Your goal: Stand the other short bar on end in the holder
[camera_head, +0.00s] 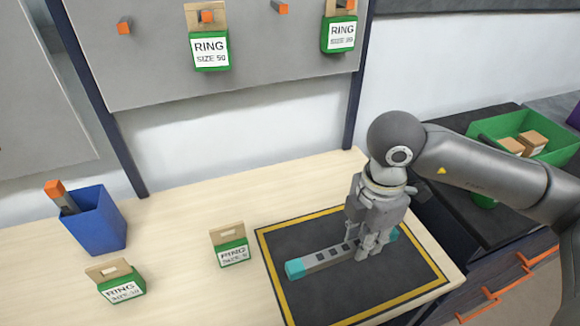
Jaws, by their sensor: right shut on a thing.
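A grey short bar with teal ends (320,258) lies along the black mat (375,295). My right gripper (368,248) points down over the bar, right of its middle, and is shut on it. The gripper's fingers hide part of the bar; its teal ends show on both sides. The blue holder (95,222) stands at the left of the table. A grey bar with an orange end (60,198) stands in it, leaning to the left. My left gripper is out of view.
Two green-and-white ring boxes, one by the mat (233,253) and one by the holder (122,290), stand on the wooden table (190,225). Ring boxes hang on the grey board (150,70) behind. A green crate (560,150) with cartons stands at the right.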

